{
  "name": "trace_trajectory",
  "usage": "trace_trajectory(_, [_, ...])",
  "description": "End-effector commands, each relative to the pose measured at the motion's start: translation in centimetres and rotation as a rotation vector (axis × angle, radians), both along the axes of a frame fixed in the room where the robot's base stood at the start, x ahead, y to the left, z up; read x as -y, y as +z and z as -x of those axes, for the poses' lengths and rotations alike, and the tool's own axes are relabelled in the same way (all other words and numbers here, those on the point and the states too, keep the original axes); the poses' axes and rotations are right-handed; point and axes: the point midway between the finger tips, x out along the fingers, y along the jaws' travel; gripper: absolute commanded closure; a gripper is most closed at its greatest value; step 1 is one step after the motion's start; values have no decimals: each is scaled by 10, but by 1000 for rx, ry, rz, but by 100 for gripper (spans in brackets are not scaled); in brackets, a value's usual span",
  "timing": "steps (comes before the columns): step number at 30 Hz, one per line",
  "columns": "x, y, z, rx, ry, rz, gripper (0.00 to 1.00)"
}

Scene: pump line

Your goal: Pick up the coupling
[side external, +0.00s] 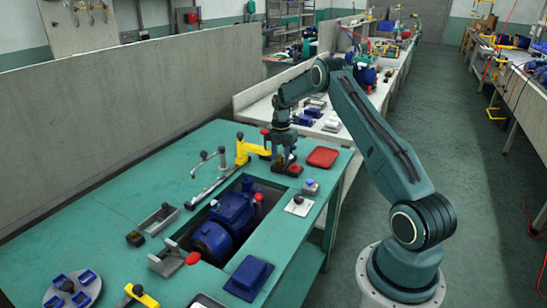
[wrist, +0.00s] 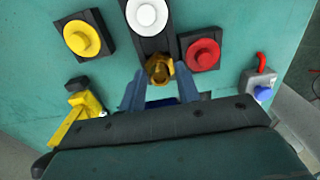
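In the wrist view a small brass-coloured piece (wrist: 159,69), which looks like the coupling, sits at the lower end of a dark plate (wrist: 154,43) with a round white knob (wrist: 146,14). My gripper (wrist: 160,72) is open, with one blue-grey finger on each side of the brass piece. Small gaps seem to show between it and the fingers. In the side view my gripper (side external: 285,160) points down, low over the far part of the green bench. The brass piece cannot be made out there.
In the wrist view yellow (wrist: 82,38) and red (wrist: 202,54) round knobs on dark bases flank the plate. In the side view a yellow clamp (side external: 250,150) stands left of my gripper and a red tray (side external: 322,157) right. A blue motor (side external: 225,220) sits in a nearer recess.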

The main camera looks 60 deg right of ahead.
Motion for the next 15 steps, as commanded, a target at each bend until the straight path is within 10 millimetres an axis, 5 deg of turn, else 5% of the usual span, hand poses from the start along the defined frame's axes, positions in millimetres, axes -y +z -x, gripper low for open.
trace_trajectory(5, [0,0,0,0,0,0,67])
trace_trajectory(10, [0,0,0,0,0,0,96])
trace_trajectory(15, [0,0,0,0,0,0,96])
